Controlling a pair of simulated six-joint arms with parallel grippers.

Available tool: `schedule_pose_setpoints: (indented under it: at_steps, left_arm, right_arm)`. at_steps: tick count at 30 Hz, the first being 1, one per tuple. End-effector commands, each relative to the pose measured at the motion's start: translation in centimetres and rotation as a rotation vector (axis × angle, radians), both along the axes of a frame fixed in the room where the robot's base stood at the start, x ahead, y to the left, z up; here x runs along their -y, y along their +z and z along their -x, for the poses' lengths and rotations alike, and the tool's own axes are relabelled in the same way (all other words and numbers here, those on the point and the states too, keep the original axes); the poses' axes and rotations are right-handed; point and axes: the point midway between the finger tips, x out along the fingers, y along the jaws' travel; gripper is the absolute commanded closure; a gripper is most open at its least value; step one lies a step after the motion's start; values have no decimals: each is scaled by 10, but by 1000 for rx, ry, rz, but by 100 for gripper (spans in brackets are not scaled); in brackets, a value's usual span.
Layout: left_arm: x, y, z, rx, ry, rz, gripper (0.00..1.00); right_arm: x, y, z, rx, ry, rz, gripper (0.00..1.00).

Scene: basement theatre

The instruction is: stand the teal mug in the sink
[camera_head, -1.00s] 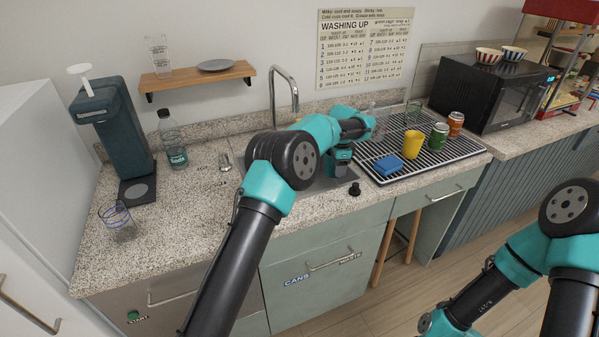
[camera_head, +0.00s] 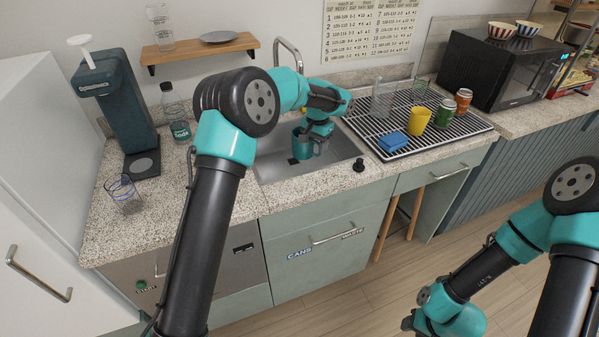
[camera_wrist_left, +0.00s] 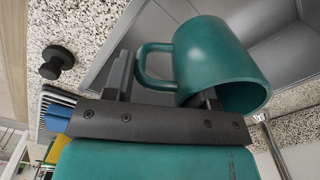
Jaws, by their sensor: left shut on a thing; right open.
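The teal mug (camera_head: 301,146) is at my left gripper (camera_head: 318,138), over the steel sink basin (camera_head: 335,160). In the left wrist view the mug (camera_wrist_left: 215,55) fills the upper middle, with its handle between my left gripper's fingers (camera_wrist_left: 160,88). The left gripper is shut on the mug at its handle side. Whether the mug's base touches the sink floor cannot be told. The sink wall also shows behind it in the wrist view (camera_wrist_left: 130,40). My right gripper (camera_head: 408,322) is open, low at the bottom of the head view, away from the counter.
A tap (camera_head: 292,50) stands behind the sink. A black knob (camera_head: 358,165) is on the counter at its front right. The drying rack (camera_head: 460,137) holds a blue sponge (camera_head: 393,142), a yellow cup (camera_head: 418,118) and cans. A soda bottle (camera_head: 177,115) stands left of the sink.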

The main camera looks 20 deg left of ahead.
Motion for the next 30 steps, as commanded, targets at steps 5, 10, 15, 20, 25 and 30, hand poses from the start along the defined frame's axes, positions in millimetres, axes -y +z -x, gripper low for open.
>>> schedule_pose_setpoints:
  at_steps: [5,10,15,20,25,30]
  left_arm:
    - [-21,2,16,1,244,1,90]
    - [-37,-1,23,1,485,4,90]
    - [-52,-5,22,1,735,5,90]
    - [-65,-10,18,0,973,6,90]
    - [-79,-16,11,1,1229,7,90]
    - [-93,-23,4,-1,1484,5,90]
  right_arm:
    - [0,0,0,0,0,0,57]
    - [0,0,0,0,0,0,57]
    - [0,0,0,0,0,0,57]
    - [0,0,0,0,0,0,57]
    - [0,0,0,0,0,0,57]
    - [0,0,0,0,0,0,57]
